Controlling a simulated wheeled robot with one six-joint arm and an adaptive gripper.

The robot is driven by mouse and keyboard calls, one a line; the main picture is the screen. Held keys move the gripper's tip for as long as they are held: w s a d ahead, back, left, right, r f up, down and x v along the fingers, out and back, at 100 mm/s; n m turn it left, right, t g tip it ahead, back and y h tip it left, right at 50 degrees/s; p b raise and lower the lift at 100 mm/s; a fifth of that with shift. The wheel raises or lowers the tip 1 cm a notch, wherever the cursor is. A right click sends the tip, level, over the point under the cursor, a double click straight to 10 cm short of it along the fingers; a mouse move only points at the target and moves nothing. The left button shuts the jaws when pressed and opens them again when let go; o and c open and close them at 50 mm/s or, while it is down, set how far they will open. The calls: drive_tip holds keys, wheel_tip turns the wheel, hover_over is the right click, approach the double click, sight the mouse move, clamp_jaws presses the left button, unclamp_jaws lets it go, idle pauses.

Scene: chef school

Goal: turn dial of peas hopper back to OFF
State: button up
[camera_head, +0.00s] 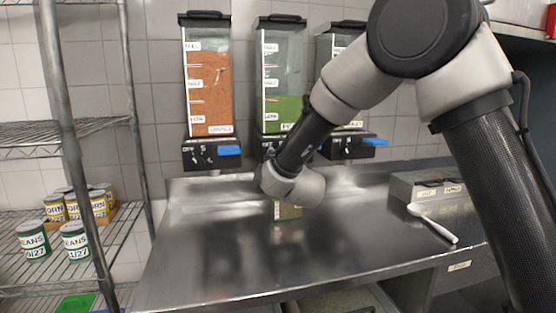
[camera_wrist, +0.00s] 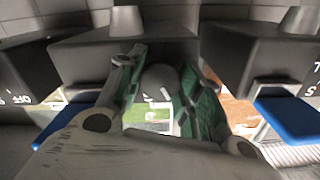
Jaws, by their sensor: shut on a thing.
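The middle hopper (camera_head: 281,88), with green contents that look like peas, stands against the tiled wall. Its dark control box (camera_head: 264,143) is mostly hidden by my arm in the head view. In the wrist view, the round dark dial (camera_wrist: 160,80) with white marks beside it sits between the fingers of my gripper (camera_wrist: 163,92). My gripper is shut on this dial. The fingers are hidden behind my wrist in the head view. The dial's exact setting cannot be read.
A lentils hopper (camera_head: 208,90) stands left, its blue lever (camera_head: 229,150) sticking out, and a third hopper (camera_head: 341,45) stands right, partly behind my arm. The steel counter (camera_head: 215,255) is mostly clear. A spoon (camera_head: 432,222) lies at right. Cans (camera_head: 75,241) sit on the left rack.

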drive_tip(key=shift+f+n, duration=0.15)
drive_tip(key=shift+n, duration=0.35)
drive_tip(key=o, duration=1)
drive_tip(key=shift+o, duration=0.2)
drive_tip(key=v, duration=1.2)
